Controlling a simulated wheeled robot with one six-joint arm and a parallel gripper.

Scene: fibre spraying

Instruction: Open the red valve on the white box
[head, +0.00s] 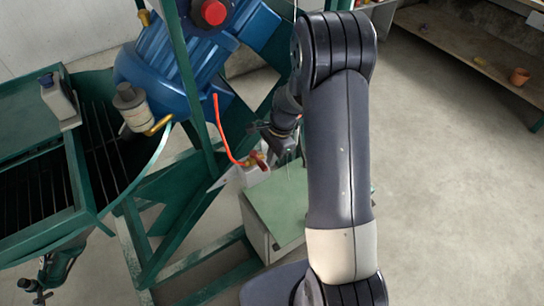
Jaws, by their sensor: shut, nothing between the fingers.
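A white box (255,239) with a green top stands low in the middle of the head view. A small red and brass fitting (258,160), which looks like the valve, sits at its back edge, where an orange-red hose ends. Its handle position is too small to tell. My gripper (289,155) is just right of the fitting, above the box's back part, shut and empty. I cannot tell whether it touches the fitting. My own arm hides the box's right part.
A blue motor (190,75) with a red knob (213,12) is held in a green frame (190,90) behind the box. A green slatted table (40,135) with a grey bottle (58,98) stands left. A wooden shelf (470,55) is at the back right. The right floor is clear.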

